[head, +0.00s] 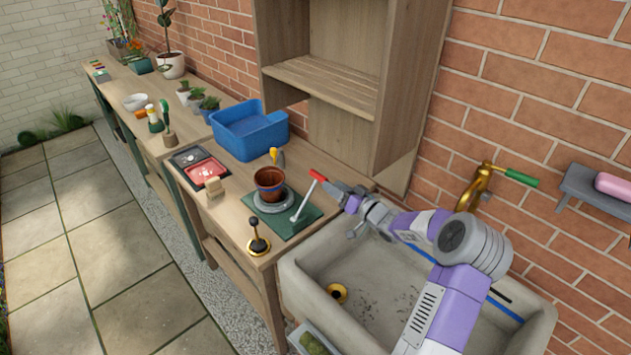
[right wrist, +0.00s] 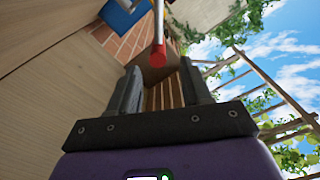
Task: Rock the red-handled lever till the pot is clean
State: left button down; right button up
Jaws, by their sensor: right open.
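The red-handled lever (head: 305,201) is a metal rod with a red grip, leaning up and right from a green base plate (head: 303,222). The terracotta pot (head: 270,186) stands upright on a grey round stand on that plate, with dark matter inside. How clean it is I cannot tell. My right gripper (head: 339,189) is open, just right of the lever's red end. In the right wrist view, the red end (right wrist: 158,54) appears between and slightly beyond the open fingertips (right wrist: 160,70); contact cannot be told. My left gripper is out of view.
A gold-based black knob (head: 258,244) stands at the bench's front edge. The stone sink (head: 375,285) lies below my right arm.

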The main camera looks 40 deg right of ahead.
aim_at(320, 175)
jog(key=w, duration=0.2)
jog(key=w+b, duration=0.1)
jog(key=w, duration=0.4)
jog(key=shift+w+a+f+b, duration=0.1)
jog(key=shift+a+b, duration=0.15)
jog(key=shift+b, duration=0.05)
grip_shut()
